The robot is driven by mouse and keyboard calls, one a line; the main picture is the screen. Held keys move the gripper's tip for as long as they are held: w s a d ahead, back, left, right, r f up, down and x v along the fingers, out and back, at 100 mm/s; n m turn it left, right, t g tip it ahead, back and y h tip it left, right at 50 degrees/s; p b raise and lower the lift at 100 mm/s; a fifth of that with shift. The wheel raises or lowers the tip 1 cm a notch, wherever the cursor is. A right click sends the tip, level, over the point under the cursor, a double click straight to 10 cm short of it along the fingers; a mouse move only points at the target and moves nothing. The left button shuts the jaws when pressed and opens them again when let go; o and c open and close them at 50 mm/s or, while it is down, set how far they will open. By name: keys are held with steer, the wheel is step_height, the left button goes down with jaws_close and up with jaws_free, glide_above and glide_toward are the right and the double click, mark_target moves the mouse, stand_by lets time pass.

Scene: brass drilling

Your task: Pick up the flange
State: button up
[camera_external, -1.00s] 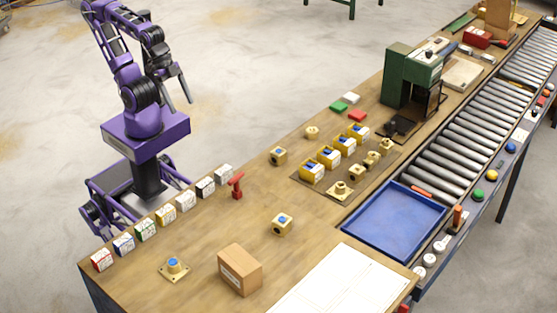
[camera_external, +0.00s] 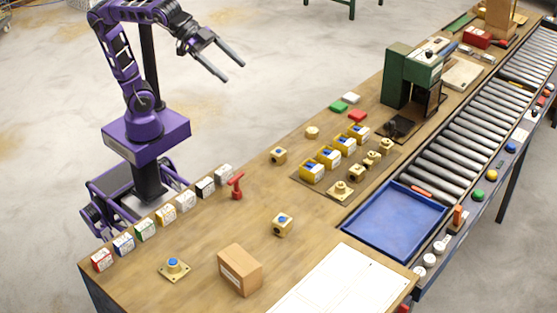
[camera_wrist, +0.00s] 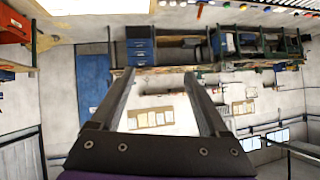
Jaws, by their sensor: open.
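A brass flange (camera_external: 174,270), a square plate with a round boss and a blue top, lies on the near left of the wooden bench. A similar brass flange (camera_external: 340,191), without visible blue, sits at the front of a brown mat. I cannot tell which one the task names. My gripper (camera_external: 234,72) is open and empty, up in the air left of the bench and far from both. In the wrist view the two fingers (camera_wrist: 162,74) are apart, with only the room's far wall beyond them.
A cardboard box (camera_external: 240,270) and a brass block (camera_external: 282,224) stand near the first flange. Several small coloured boxes (camera_external: 165,215) line the bench's left edge, with a red upright part (camera_external: 236,186). A blue tray (camera_external: 395,222) and green press (camera_external: 410,75) stand farther right.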

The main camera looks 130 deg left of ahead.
steer(key=w+a+r+n+t, duration=0.2)
steer(key=w+a+r, duration=0.1)
steer(key=a+r, duration=0.7)
steer(key=m+y+b, duration=0.1)
steer(key=m+b, duration=0.1)
steer(key=m, duration=3.3)
glide_toward(168, 261)
steer(key=x, duration=0.7)
steer(key=b+x, duration=0.1)
steer(key=x, duration=0.2)
steer(key=shift+a+f, duration=0.15)
steer(key=shift+f, duration=0.2)
jaws_close()
